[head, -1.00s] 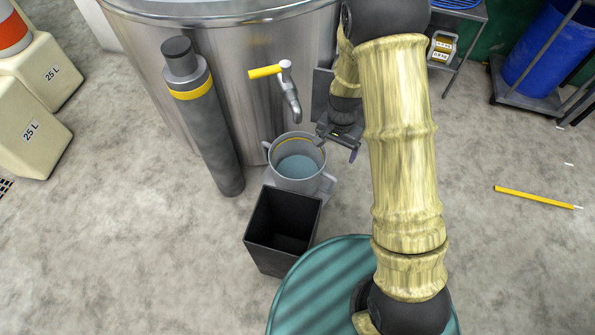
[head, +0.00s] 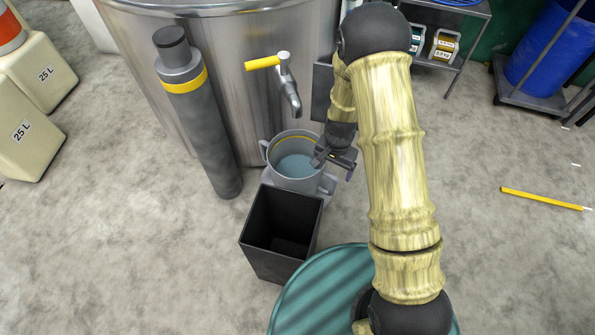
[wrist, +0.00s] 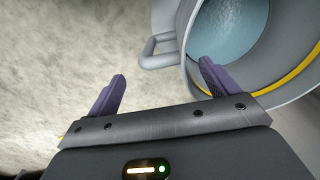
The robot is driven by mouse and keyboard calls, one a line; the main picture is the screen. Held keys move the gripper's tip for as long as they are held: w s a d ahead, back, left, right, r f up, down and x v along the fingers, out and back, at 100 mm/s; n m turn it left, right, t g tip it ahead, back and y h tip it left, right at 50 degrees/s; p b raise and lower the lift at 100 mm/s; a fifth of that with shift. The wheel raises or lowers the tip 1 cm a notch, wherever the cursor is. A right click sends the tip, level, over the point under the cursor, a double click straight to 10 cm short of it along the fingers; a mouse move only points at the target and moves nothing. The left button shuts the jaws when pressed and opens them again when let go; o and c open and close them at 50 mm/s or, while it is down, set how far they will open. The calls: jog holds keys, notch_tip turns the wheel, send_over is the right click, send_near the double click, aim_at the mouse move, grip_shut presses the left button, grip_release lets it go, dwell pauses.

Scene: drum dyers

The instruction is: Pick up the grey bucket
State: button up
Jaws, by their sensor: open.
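The grey bucket (head: 273,163) stands below the tap in the head view. It has a yellow line inside, blue liquid in it and side handles. In the wrist view the grey bucket (wrist: 187,62) fills the upper right, with one looped handle (wrist: 157,50) pointing left. My gripper (head: 334,166) is at the bucket's right side in the head view. In the wrist view my gripper (wrist: 160,86) has its two purple fingers spread with nothing between them. The right finger overlaps the bucket's rim in the picture; I cannot tell if they touch. The handle lies beyond the fingertips.
A black square bin (head: 282,225) stands close in front of the bucket. A grey cylinder (head: 203,130) with a yellow band leans to the left. The yellow-handled tap (head: 285,80) on the steel vat (head: 235,40) hangs above the bucket. A teal drum top (head: 320,290) is at the front.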

aim_at(329, 173)
jog(key=shift+s+a+f+b, duration=0.2)
jog(key=shift+f+b, duration=0.75)
jog(key=shift+f, duration=0.4)
jog(key=shift+s+a+f+b, duration=0.1)
jog(key=shift+a+f+b, duration=0.1)
jog(key=shift+f+b, duration=0.95)
jog(key=shift+w+f, duration=0.1)
grip_shut()
jog(key=shift+p, duration=0.3)
